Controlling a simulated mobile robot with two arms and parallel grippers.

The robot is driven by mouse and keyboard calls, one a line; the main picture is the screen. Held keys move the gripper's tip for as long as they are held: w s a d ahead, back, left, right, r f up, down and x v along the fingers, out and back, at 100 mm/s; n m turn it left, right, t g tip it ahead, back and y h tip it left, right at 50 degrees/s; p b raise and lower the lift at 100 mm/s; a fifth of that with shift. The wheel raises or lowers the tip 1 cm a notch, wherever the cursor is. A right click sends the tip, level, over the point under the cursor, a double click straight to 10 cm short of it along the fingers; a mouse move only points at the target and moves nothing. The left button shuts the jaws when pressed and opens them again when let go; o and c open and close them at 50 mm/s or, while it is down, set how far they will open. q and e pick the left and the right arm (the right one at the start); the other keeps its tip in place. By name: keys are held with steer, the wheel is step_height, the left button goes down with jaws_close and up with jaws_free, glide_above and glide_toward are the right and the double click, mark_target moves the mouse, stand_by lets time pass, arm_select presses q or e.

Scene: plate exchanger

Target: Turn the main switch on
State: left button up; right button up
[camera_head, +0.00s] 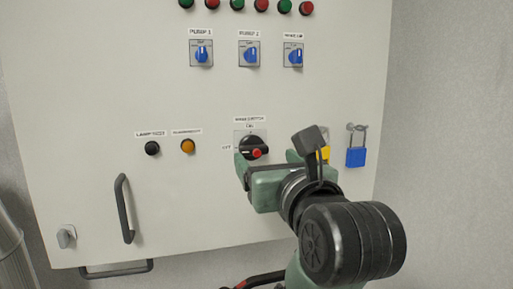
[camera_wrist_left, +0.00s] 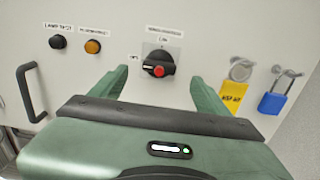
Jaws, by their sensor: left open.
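The main switch (camera_head: 254,146) is a black rotary knob with a red handle part on a grey plate, low on the white cabinet front. It also shows in the left wrist view (camera_wrist_left: 158,64), ahead of and between my finger tips. My left gripper (camera_head: 268,160) is open and green, in front of the switch, and hides part of the area to its lower right. In the left wrist view the fingers stand apart on either side below the switch, and nothing is between them. My right gripper is not in view.
A yellow tag (camera_wrist_left: 233,99) and a blue padlock (camera_head: 356,157) hang to the right of the switch. A black lamp test button (camera_head: 152,148) and an orange button (camera_head: 187,146) sit to the left. A black handle (camera_head: 125,208) projects at lower left. Three blue selectors are above.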

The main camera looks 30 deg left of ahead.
mark_target(258, 151)
arm_select(q)
steer(key=p+x, duration=0.3)
steer(key=x, duration=0.4)
steer(key=shift+w+a, duration=0.2)
steer(key=shift+a, duration=0.05)
steer(key=shift+d, duration=0.1)
steer(key=shift+f, duration=0.1)
steer(key=c, duration=1.4)
